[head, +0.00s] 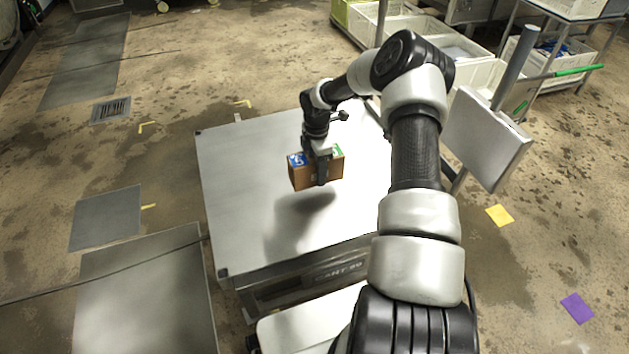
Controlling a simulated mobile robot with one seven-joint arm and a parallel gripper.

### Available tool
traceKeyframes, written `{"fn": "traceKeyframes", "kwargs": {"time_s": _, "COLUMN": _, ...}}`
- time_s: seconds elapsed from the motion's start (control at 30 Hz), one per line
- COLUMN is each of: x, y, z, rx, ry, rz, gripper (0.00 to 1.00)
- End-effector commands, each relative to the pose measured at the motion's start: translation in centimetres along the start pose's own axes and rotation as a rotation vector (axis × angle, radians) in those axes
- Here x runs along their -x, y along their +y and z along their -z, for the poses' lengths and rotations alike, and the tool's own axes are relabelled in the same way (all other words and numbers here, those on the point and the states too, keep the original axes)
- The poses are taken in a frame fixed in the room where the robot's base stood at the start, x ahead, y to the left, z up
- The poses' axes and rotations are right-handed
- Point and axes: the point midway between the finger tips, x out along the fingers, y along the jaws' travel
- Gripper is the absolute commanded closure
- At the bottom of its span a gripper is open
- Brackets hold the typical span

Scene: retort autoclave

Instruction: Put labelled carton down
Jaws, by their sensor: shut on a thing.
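The labelled carton (302,176) is a small brown box with blue-and-white and green labels on its top. My gripper (321,178) is shut on it, with a finger down its near side. The carton looks to be held above the white tabletop (235,190), with a dark shadow below and to its left. The far side of the carton and the other finger are hidden.
The tabletop is otherwise bare. A grey panel on a post (487,138) stands at its right. Crates (462,75) and a cart with bins (575,62) stand at the upper right. Metal plates (106,218) lie on the floor at left.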

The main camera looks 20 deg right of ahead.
Motion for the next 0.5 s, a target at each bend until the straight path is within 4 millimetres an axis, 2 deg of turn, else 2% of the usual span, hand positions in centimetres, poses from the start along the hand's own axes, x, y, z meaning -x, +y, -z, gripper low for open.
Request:
{"fn": "traceKeyframes", "kwargs": {"time_s": 0.03, "x": -1.0, "y": 0.0, "z": 0.0, "rx": 0.0, "ry": 0.0, "rz": 0.0, "gripper": 0.8}}
{"fn": "traceKeyframes", "kwargs": {"time_s": 0.17, "x": -2.1, "y": 0.0, "z": 0.0, "rx": -0.002, "ry": 0.0, "rz": -0.001, "gripper": 0.8}}
{"fn": "traceKeyframes", "kwargs": {"time_s": 0.37, "x": -4.9, "y": 0.0, "z": 0.1, "rx": -0.001, "ry": 0.001, "rz": 0.0, "gripper": 0.8}}
{"fn": "traceKeyframes", "kwargs": {"time_s": 0.5, "x": -5.2, "y": 0.1, "z": 0.0, "rx": -0.001, "ry": -0.001, "rz": -0.003, "gripper": 0.8}}
